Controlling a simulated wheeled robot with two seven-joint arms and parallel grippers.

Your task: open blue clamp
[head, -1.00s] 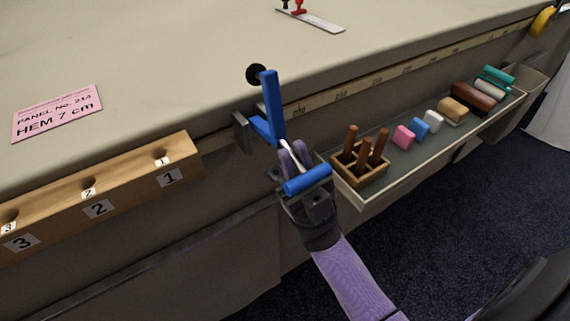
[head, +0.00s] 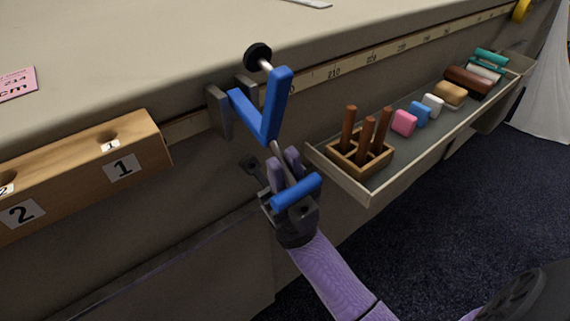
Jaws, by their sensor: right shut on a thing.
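The blue clamp (head: 274,108) is fixed at the table's front edge by grey metal plates (head: 220,110). Its blue arm stands up, leaning slightly right, and a black round pad (head: 258,55) on a metal rod sits above the edge, apart from the tabletop. A metal lever runs down from the clamp to a blue handle grip (head: 297,191). My right gripper (head: 286,166), with purple fingers, is shut on the clamp's lever at the handle, below the table edge. The fingers hide part of the lever. My left gripper is out of view.
A wooden block with numbered holes (head: 75,178) is on the table's front at left. A tray (head: 375,190) hangs at right, holding a wooden box of brown pegs (head: 360,150) and several coloured blocks. A pink card (head: 15,84) lies on the table.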

